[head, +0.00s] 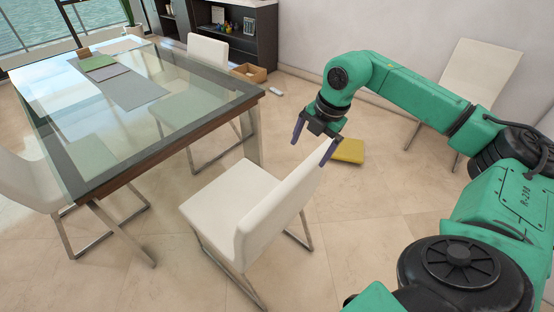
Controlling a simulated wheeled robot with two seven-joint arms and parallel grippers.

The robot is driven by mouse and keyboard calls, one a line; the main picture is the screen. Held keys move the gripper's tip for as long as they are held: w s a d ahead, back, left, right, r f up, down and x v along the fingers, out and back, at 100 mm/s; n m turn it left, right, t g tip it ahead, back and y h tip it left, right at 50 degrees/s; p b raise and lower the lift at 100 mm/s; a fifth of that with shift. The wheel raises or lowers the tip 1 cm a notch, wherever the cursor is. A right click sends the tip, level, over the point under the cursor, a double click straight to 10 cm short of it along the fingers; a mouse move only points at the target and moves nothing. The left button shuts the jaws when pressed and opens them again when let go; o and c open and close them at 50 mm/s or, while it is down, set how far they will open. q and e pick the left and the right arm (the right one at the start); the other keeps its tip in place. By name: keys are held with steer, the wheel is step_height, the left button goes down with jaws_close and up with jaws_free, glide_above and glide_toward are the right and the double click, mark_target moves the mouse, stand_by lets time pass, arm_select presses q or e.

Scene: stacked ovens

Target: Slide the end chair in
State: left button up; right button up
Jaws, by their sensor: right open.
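The end chair (231,207) is white with metal legs and stands at the near short end of the glass-topped table (150,158). Its seat faces the table and its back (279,217) is toward me. The seat is apart from the table edge, with bare floor between them. My right gripper (313,148) is open and empty, with its fingers pointing down near the top of the chair back. One finger overlaps the top corner of the back in the picture; I cannot tell whether they touch. My left gripper is not in view.
Other white chairs stand at the table's left (27,181) and far side (207,52), and one by the right wall (481,72). A yellow object (348,151) lies on the floor beyond my right gripper. A dark shelf (241,38) and wooden box (249,73) stand behind.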

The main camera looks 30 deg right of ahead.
mark_target(300, 176)
steer(key=b+x, duration=0.1)
steer(key=x, duration=0.1)
steer(key=s+b+x, duration=0.1)
steer(key=b+x, duration=0.3)
steer(key=shift+a+f, duration=0.2)
steer(key=shift+f, duration=0.35)
steer(key=b+x, duration=0.1)
steer(key=x, duration=0.1)
steer(key=b+x, duration=0.2)
steer(key=x, duration=0.1)
steer(key=b+x, duration=0.2)
steer(key=x, duration=0.1)
steer(key=shift+w+d+f, duration=0.1)
steer(key=shift+w+f, duration=0.05)
steer(key=shift+w, duration=0.2)
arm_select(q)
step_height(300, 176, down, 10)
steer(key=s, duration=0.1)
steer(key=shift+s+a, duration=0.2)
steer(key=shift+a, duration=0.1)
arm_select(e)
steer(key=shift+c, duration=0.3)
